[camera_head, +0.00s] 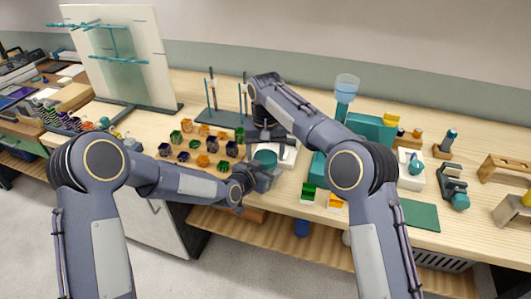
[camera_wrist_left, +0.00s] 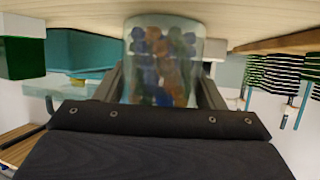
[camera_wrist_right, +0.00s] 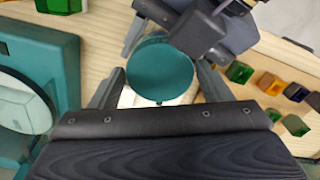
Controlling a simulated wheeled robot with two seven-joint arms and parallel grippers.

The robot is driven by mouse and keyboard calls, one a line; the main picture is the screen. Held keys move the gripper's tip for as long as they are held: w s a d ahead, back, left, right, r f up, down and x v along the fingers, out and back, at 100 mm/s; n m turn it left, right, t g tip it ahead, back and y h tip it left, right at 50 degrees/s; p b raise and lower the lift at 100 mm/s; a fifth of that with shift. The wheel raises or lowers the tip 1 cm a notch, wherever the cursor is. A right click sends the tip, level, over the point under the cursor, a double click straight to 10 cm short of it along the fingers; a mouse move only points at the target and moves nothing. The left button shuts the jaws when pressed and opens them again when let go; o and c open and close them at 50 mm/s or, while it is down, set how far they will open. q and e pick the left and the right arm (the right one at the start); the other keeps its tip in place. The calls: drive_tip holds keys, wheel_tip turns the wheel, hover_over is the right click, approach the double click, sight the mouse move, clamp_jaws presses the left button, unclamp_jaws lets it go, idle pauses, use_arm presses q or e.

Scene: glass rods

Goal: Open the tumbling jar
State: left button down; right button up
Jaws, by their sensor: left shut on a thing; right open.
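The tumbling jar (camera_wrist_left: 162,65) is clear glass with blue, orange and green pieces inside, seen in the left wrist view between my left fingers. My left gripper (camera_head: 262,180) is shut on the jar's side. The jar's round teal lid (camera_wrist_right: 160,70) is on top, facing the right wrist camera; it also shows in the head view (camera_head: 265,157). My right gripper (camera_head: 266,138) is open just above the lid, with one finger on each side of it in the right wrist view. I cannot tell whether either finger touches the lid.
Several coloured glass cubes (camera_head: 203,160) stand left of the jar. A teal machine (camera_head: 374,127) stands to the right. A rod stand (camera_head: 222,118) is behind. Green and yellow blocks (camera_head: 308,193) sit near the front edge. A green mat (camera_head: 419,214) lies bare at right.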

drive_tip(key=c, duration=0.7)
drive_tip(key=o, duration=1)
drive_tip(key=shift+c, duration=0.2)
drive_tip(key=shift+r, duration=0.1)
drive_tip(key=shift+r, duration=2.2)
use_arm(q)
drive_tip(key=shift+c, duration=1.3)
unclamp_jaws()
